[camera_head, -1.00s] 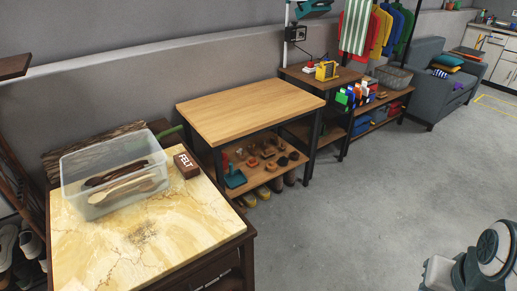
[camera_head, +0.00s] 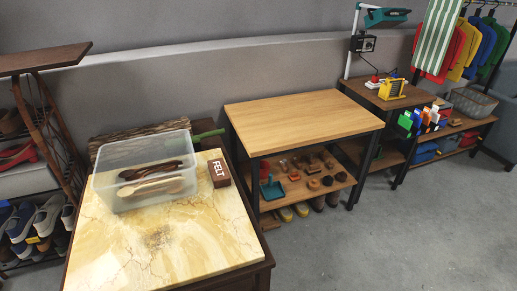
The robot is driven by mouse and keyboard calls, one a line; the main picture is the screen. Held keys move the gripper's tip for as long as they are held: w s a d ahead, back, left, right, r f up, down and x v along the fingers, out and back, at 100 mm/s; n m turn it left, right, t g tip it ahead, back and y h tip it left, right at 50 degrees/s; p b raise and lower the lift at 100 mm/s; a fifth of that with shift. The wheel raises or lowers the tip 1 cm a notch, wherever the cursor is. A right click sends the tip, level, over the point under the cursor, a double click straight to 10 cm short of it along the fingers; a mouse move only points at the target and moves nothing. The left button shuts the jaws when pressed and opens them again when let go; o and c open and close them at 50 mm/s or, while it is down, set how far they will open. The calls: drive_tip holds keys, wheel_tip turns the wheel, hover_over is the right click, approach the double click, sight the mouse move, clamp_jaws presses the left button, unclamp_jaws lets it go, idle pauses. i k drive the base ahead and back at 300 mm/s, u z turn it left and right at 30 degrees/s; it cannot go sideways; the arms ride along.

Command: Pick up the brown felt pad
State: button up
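A brown block with white "FELT" lettering (camera_head: 219,173) lies on the yellow marble-patterned table top (camera_head: 180,240), near its far right corner. It sits just right of a clear plastic bin (camera_head: 122,199) and appears apart from it. The lettered face points toward me, and nothing covers it. My gripper is not in view.
The bin holds brown and tan spoon-like pieces. A dark green handle-like thing (camera_head: 208,134) is behind the block. A wooden table (camera_head: 300,115) with a laden lower shelf stands to the right. A shoe rack (camera_head: 40,215) is at left. Floor at front right is clear.

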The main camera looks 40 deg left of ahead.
sight(219, 172)
drive_tip(key=u, duration=0.4)
drive_tip(key=i, duration=1.9)
drive_tip(key=u, duration=1.35)
drive_tip(key=i, duration=0.85)
drive_tip(key=u, duration=1.55)
drive_tip(key=i, duration=0.4)
drive_tip(key=u, duration=0.3)
